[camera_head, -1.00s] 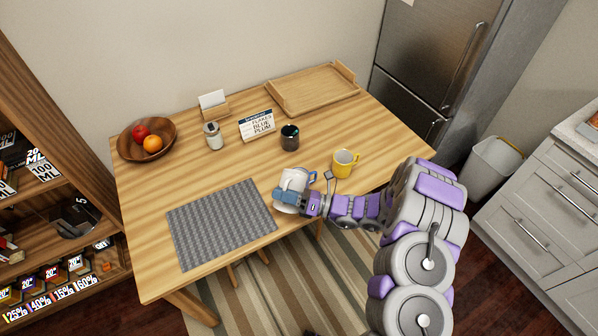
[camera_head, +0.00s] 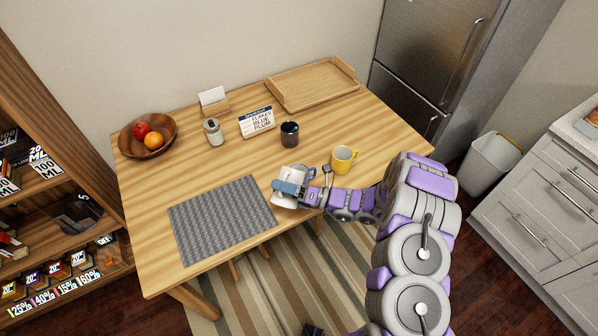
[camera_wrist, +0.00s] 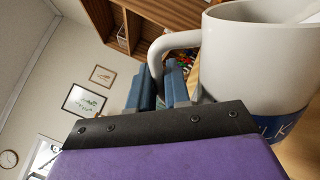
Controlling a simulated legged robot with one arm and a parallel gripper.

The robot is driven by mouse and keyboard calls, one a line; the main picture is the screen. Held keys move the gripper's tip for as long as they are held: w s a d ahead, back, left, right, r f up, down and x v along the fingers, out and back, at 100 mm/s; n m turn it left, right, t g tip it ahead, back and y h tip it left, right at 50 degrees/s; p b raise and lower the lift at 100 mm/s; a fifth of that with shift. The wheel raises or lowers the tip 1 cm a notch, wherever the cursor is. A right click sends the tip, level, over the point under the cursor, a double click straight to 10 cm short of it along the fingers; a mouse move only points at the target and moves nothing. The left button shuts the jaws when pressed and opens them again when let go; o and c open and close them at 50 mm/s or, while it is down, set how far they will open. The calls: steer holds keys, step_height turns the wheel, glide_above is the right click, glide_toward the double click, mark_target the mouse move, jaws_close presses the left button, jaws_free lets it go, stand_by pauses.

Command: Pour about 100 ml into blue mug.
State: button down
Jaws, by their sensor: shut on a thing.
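My gripper (camera_head: 290,188) is near the front edge of the table, right of the grey mat. It is shut on the handle of a white jug (camera_wrist: 245,70); the handle passes between the fingers (camera_wrist: 160,90) in the wrist view. The jug has a blue band with letters reading "ILK", its start cut off. In the head view the jug (camera_head: 284,202) is partly covered by the gripper. A blue mug (camera_head: 309,173) shows only as a small blue part behind the gripper. Its opening and contents are hidden. I cannot tell whether liquid is flowing or how far the jug tilts.
A yellow mug (camera_head: 343,160) stands right of the gripper, close to my arm. A dark canister (camera_head: 289,135), a lettered sign (camera_head: 257,122), a small jar (camera_head: 214,133), a fruit bowl (camera_head: 147,137) and a wooden tray (camera_head: 311,85) stand farther back. The woven mat (camera_head: 222,220) is bare.

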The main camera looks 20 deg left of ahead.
steer(key=shift+w+a+r, duration=0.1)
steer(key=shift+a+r, duration=0.1)
steer(key=shift+r, duration=0.05)
steer(key=shift+w+d+r+m+p, duration=0.1)
steer(key=shift+w+r+m+p, duration=0.05)
steer(key=shift+m+p, duration=0.25)
steer(key=shift+d, duration=0.1)
steer(key=shift+d+r, duration=0.1)
steer(key=shift+a, duration=0.2)
steer(key=shift+w+d+r+m, duration=0.15)
steer(key=shift+m, duration=0.25)
steer(key=shift+w+r+m+t+p, duration=0.45)
steer(key=shift+r+m+t+p, duration=0.1)
steer(key=shift+m, duration=0.15)
stand_by(1.0)
